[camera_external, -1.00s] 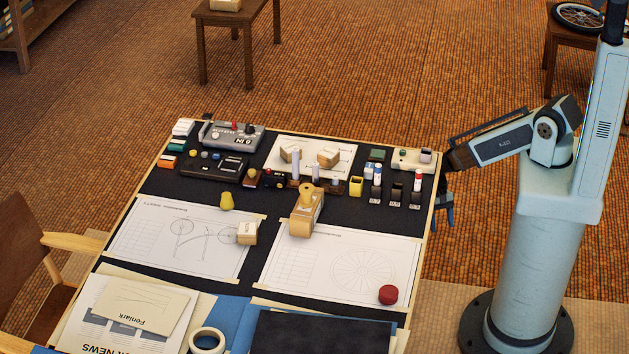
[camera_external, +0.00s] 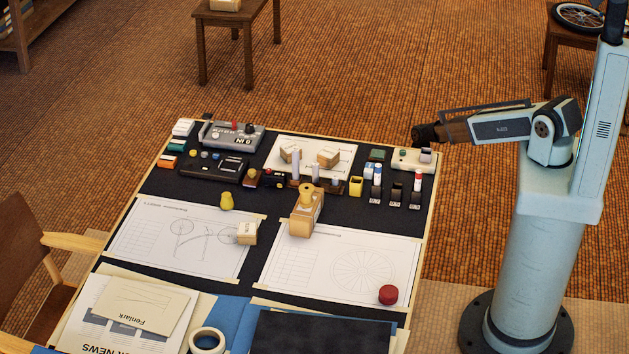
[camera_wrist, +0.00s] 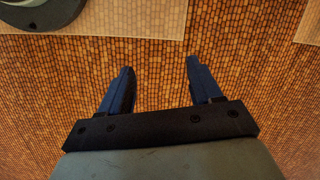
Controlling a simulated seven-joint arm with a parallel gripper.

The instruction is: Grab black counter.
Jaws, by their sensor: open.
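My gripper (camera_wrist: 160,77) is open and empty in the wrist view, its two dark blue fingers apart over bare brown floor. In the external view my gripper end (camera_external: 425,134) is a dark shape above the table's far right corner; its fingers cannot be made out there. No counter shows in the wrist view. In the external view, small dark pieces lie among the items on the table's far half. They are too small for me to tell which is the black counter.
The drafting table (camera_external: 335,221) is crowded at the back: a grey device (camera_external: 232,137), a black case (camera_external: 212,166) and several small blocks. The drawing sheets are mostly clear.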

